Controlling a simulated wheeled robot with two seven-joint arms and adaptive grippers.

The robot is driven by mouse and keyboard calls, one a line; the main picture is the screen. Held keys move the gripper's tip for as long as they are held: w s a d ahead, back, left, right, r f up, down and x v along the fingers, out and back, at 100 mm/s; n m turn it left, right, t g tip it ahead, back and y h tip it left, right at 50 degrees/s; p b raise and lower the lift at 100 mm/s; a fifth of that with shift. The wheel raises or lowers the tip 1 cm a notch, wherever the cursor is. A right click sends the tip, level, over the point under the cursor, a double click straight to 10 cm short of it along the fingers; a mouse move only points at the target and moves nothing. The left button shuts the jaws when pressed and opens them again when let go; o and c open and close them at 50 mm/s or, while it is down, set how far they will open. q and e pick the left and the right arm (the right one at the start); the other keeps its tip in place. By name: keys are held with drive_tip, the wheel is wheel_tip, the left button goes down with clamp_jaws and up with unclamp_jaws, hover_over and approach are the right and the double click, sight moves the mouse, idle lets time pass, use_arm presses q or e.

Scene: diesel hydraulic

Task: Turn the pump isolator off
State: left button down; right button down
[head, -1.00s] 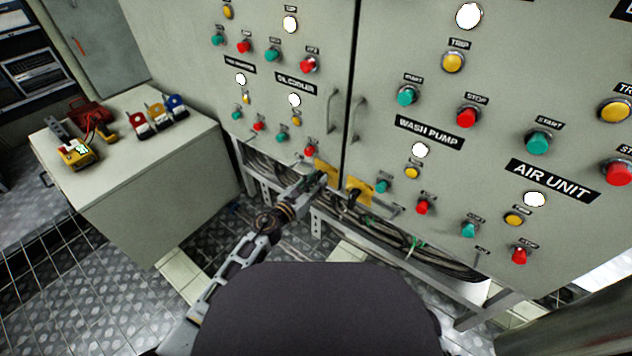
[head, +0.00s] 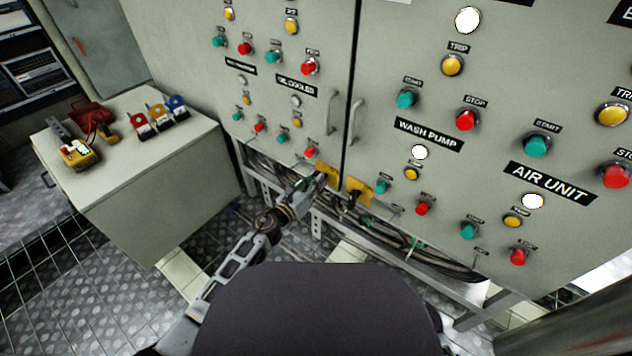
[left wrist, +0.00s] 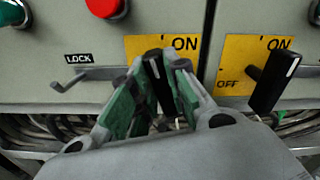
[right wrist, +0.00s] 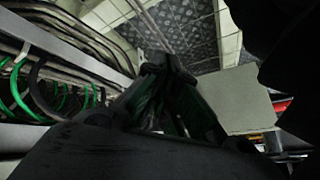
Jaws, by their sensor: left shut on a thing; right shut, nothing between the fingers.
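The left isolator switch has a yellow plate (left wrist: 140,46) marked ON and a black handle (left wrist: 155,82). My left gripper (left wrist: 166,64) is shut on this handle in the left wrist view. The handle stands near upright, leaning slightly left; its OFF mark is hidden. In the head view my left gripper (head: 318,181) is at the left cabinet's lower edge. A second isolator (left wrist: 272,82) to the right has its handle leaning toward ON. My right gripper (right wrist: 165,65) is shut and empty, low beneath cables; it is out of sight in the head view.
A LOCK lever (left wrist: 70,82) sticks out left of the held switch. Cables (head: 400,240) run under the cabinets. The WASH PUMP (head: 429,134) and AIR UNIT lamps on the right cabinet are lit white.

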use_arm(q)
drive_tip(key=n+p, duration=0.1)
drive_tip(key=n, duration=0.2)
drive_tip(key=n+p, duration=0.1)
drive_tip(key=n, duration=0.2)
drive_tip(key=n+p, duration=0.1)
drive_tip(key=n, duration=0.3)
drive_tip(key=shift+w+a+f, duration=0.2)
drive_tip(key=shift+w+a, duration=0.05)
drive_tip(key=shift+a, duration=0.1)
drive_tip(key=shift+f+n+p, duration=0.15)
drive_tip(key=shift+n+p, duration=0.5)
drive_tip(key=shift+n, duration=0.6)
drive_tip(key=shift+f+n+p, duration=0.15)
drive_tip(key=shift+n+p, duration=0.45)
drive_tip(key=shift+n, duration=0.65)
use_arm(e)
drive_tip(key=s+d+r+g+h, duration=0.1)
drive_tip(key=d+r+g, duration=0.1)
drive_tip(key=r, duration=1)
drive_tip(key=shift+d+n+h, duration=0.4)
drive_tip(key=shift+d, duration=0.1)
drive_tip(key=shift+s, duration=0.1)
use_arm(q)
drive_tip(key=c, duration=1.4)
unclamp_jaws()
drive_tip(key=shift+a+f, duration=0.1)
drive_tip(key=shift+v, duration=6)
